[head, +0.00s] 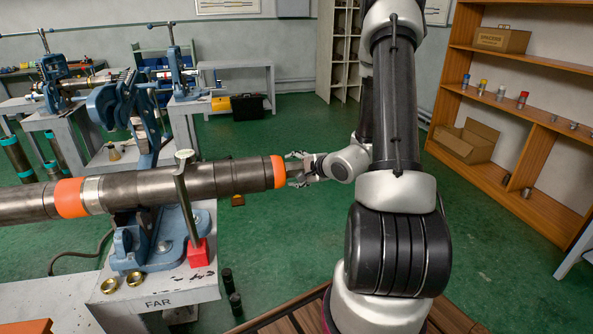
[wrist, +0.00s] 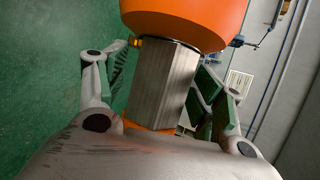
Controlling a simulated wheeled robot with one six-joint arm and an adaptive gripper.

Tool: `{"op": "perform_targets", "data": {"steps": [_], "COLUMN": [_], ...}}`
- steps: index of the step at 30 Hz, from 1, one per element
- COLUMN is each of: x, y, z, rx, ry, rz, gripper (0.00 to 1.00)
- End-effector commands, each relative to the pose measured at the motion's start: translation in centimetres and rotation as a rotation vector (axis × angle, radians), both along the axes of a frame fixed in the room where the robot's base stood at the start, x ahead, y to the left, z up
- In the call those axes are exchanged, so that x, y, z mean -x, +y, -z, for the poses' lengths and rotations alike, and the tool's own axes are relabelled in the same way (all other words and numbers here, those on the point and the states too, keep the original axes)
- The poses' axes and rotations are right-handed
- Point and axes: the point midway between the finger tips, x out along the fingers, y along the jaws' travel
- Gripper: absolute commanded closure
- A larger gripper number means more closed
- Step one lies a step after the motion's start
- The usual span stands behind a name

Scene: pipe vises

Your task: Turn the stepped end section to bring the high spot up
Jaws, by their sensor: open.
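A long dark stepped pipe (head: 150,187) lies level across the left half of the head view, with an orange band (head: 278,172) at its right end. In the wrist view this orange end (wrist: 185,15) fills the top, and a grey flat-sided metal stub (wrist: 163,85) sticks out of it towards me. My gripper (head: 298,169) is at the pipe's right end. In the wrist view its fingers stand apart on both sides of the stub, open around it. Gaps show beside the stub; contact cannot be told. The high spot cannot be made out.
A blue vise (head: 130,240) on a grey stand marked FAR (head: 160,290) carries the pipe, with a red block (head: 198,253) beside it. Two brass rings (head: 122,283) lie on the stand. Wooden shelves (head: 525,70) stand at right. Green floor between is mostly free.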

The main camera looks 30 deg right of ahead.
Motion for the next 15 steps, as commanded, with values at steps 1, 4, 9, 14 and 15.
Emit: {"op": "perform_targets", "data": {"steps": [1, 4, 9, 14, 15], "x": [0.0, 0.1, 1.4, 4.4, 5.3], "y": [0.0, 0.0, -0.4, -0.9, -1.0], "z": [0.0, 0.0, -0.8, -2.4, -2.8], "rx": [0.0, 0.0, 0.0, 0.001, 0.001], "ry": [0.0, 0.0, -0.001, -0.001, 0.0], "rz": [0.0, 0.0, 0.002, 0.005, 0.005], "gripper": [0.32, 0.32, 0.32, 0.32, 0.32]}}
